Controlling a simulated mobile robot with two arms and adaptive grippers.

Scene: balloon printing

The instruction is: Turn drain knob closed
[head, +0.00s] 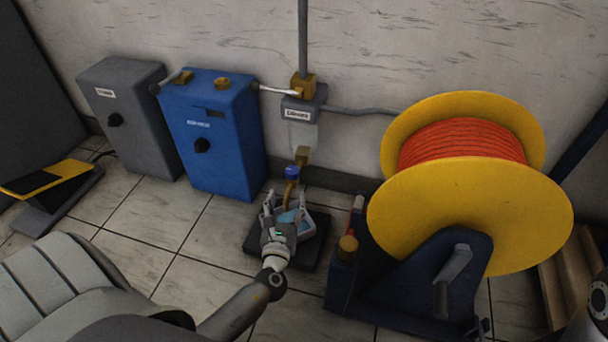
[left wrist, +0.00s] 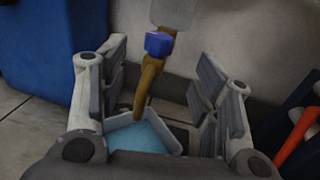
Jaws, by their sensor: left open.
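The drain knob (head: 292,171) is a small blue knob on a brass drain pipe (head: 291,193), low on the wall below a grey box. In the left wrist view the blue knob (left wrist: 159,43) sits upright at the top of the brass pipe (left wrist: 148,82). My left gripper (head: 284,203) is open in front of the pipe, its fingers spread to either side and apart from the knob. In the left wrist view the fingers (left wrist: 160,95) frame the pipe, with the knob farther off between them. My right gripper is not in view.
A light tray with blue water (left wrist: 145,137) lies under the pipe, on a dark base (head: 312,252). A yellow reel with orange hose (head: 470,190) stands close on the right. A blue box (head: 215,140) and a grey box (head: 128,120) stand on the left.

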